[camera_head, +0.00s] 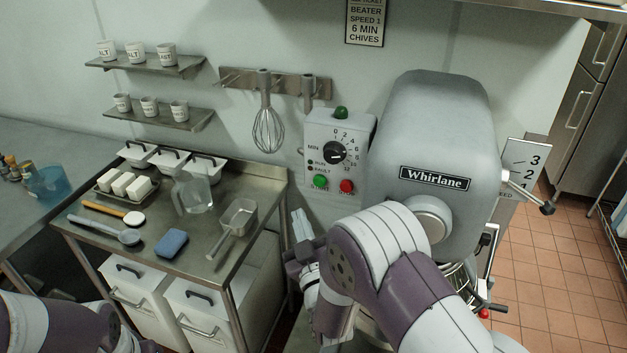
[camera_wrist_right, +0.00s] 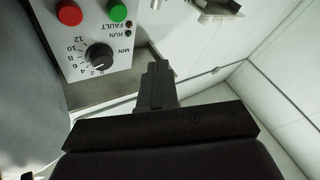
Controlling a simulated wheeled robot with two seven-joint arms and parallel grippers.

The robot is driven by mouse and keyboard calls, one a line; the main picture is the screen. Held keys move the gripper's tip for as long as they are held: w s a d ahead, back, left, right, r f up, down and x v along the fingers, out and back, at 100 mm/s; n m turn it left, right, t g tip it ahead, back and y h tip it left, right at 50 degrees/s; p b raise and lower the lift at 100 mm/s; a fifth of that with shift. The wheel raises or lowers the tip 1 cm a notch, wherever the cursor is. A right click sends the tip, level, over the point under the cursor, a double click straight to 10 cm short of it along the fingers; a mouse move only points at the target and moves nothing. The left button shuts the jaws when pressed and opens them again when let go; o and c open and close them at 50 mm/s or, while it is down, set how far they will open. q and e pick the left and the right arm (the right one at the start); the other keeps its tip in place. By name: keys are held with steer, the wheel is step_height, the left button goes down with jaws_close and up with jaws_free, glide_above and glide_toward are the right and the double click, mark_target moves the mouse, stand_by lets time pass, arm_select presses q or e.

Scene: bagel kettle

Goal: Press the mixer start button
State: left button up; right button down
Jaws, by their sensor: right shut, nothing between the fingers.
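The grey Whirlane mixer (camera_head: 440,125) stands right of centre. Its control box (camera_head: 362,128) is on its left side, with a black timer dial (camera_head: 337,152), a green button (camera_head: 320,181) and a red button (camera_head: 346,186). The wrist view shows the panel upside down, with the green button (camera_wrist_right: 117,13), red button (camera_wrist_right: 69,12) and dial (camera_wrist_right: 98,57). My right gripper (camera_head: 299,222) is shut and empty, its fingers upright, below and left of the green button and apart from it. My left arm shows at the bottom left; its gripper is out of view.
A steel table (camera_head: 150,255) to the left holds a clear jug (camera_head: 192,192), a metal scoop (camera_head: 238,218) and a blue sponge (camera_head: 171,243). A whisk (camera_head: 268,130) hangs on the wall rack. A bowl (camera_head: 458,282) sits under the mixer, partly hidden by my right arm.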

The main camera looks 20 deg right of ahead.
mark_target(319, 181)
steer(key=w+d+b, duration=0.1)
steer(key=w+d, duration=0.3)
steer(key=w, duration=0.3)
steer(key=shift+w+d, duration=0.25)
steer(key=shift+d, duration=0.15)
stand_by(0.6)
steer(key=shift+b, duration=0.3)
stand_by(1.2)
steer(key=shift+w+d+b, duration=0.25)
steer(key=shift+w+b, duration=0.05)
steer(key=shift+w, duration=0.05)
steer(key=shift+w, duration=0.1)
stand_by(0.4)
steer(key=shift+w+d+r+b, duration=0.15)
steer(key=shift+r+b, duration=0.15)
steer(key=shift+b, duration=0.15)
